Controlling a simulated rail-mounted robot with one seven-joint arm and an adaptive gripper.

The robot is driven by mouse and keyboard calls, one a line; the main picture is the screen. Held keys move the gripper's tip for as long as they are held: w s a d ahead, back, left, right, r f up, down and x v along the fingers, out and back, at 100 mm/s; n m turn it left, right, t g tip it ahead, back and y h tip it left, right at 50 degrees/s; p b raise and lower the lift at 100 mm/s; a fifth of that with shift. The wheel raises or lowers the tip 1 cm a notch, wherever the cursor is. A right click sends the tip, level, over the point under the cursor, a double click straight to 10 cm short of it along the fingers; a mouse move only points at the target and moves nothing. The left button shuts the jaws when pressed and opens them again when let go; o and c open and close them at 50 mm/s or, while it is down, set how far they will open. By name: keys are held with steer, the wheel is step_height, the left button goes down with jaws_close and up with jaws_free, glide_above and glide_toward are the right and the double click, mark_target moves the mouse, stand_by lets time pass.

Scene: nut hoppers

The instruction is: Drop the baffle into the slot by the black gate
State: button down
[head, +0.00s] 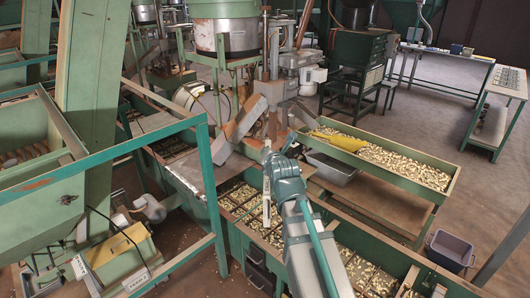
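My gripper (267,168) is in the middle of the view, above the green compartmented trough (232,228) of nuts. A thin, pale upright strip (266,205) shows below the gripper's end; I cannot tell whether it is a held baffle or part of the gripper. The fingers are too small and turned away to show whether they are open or shut. Dark, blackish panels (256,272) are on the trough's front at lower centre; I cannot make out which is the black gate. The slot cannot be made out, and my arm hides part of the trough.
A yellow piece (345,142) lies at a second green nut tray (400,204) to the right. A grey bin (332,167) sits beneath that tray's near side. Green railing (212,190) stands left, a metal chute (240,125) behind the gripper. A grey crate (450,250) is lower right.

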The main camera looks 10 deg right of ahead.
steer(key=w+d+f+m+g+h+b, duration=0.1)
steer(key=w+d+f+m+h+b, duration=0.2)
steer(key=d+f+b, duration=0.5)
steer(key=w+d+f+m+g+h+b, duration=0.1)
steer(key=w+d+f+b, duration=0.5)
steer(key=f, duration=1.3)
steer(key=w+d+f+m+g+h+b, duration=0.2)
steer(key=w+d+f+m+h+b, duration=0.2)
steer(key=d+f+b, duration=0.6)
step_height(320, 180, down, 3)
steer(key=h+b, duration=0.1)
steer(key=b, duration=0.2)
steer(key=shift+w+d+f+m+h, duration=0.15)
steer(key=shift+w+d+m+h, duration=0.05)
steer(key=shift+w+m+h, duration=0.1)
steer(key=shift+f, duration=0.1)
